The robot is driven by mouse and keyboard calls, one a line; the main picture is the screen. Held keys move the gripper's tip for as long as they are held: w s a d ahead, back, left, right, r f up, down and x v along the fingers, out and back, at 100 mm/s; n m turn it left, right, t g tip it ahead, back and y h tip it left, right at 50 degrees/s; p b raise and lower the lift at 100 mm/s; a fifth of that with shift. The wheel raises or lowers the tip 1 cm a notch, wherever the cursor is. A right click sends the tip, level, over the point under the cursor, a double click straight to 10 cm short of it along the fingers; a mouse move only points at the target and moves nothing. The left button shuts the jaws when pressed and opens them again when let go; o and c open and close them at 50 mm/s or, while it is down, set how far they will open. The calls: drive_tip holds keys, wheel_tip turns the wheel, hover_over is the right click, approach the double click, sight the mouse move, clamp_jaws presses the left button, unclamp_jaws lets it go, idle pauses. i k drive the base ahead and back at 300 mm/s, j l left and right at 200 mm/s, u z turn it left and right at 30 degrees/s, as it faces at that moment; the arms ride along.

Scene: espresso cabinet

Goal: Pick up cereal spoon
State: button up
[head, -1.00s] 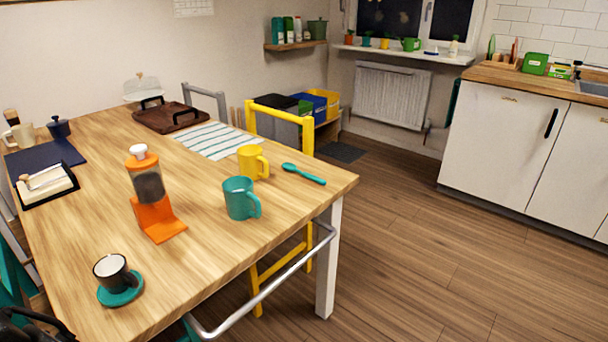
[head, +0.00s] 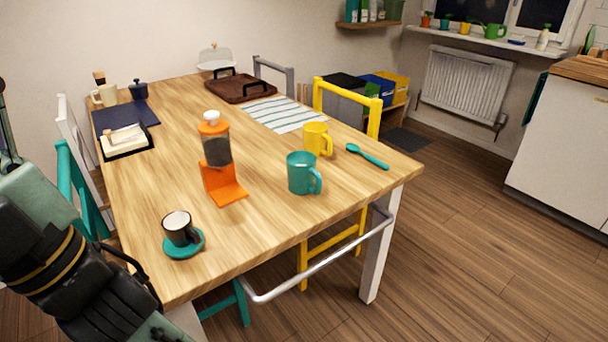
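A teal spoon (head: 367,156) lies on the wooden table (head: 262,219) near its right corner. Its bowl points to the back left and its handle to the front right. A yellow mug (head: 316,140) stands just left of the spoon, and a teal mug (head: 301,173) stands in front of the yellow one. Part of my dark and green arm shows at the lower left, well away from the spoon. My gripper's fingers are not in view.
An orange grinder (head: 218,160) and a cup (head: 179,228) on a teal saucer (head: 186,248) stand on the table. A yellow chair (head: 345,95) is behind it, and a grey rail (head: 320,264) runs along the near side. The floor right of the table is clear.

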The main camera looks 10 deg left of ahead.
sight(351, 147)
drive_tip(key=j+z, duration=0.15)
drive_tip(key=j, duration=0.15)
drive_tip(key=i+j+z, duration=0.1)
drive_tip(key=i, duration=1.3)
drive_tip(key=j, duration=0.1)
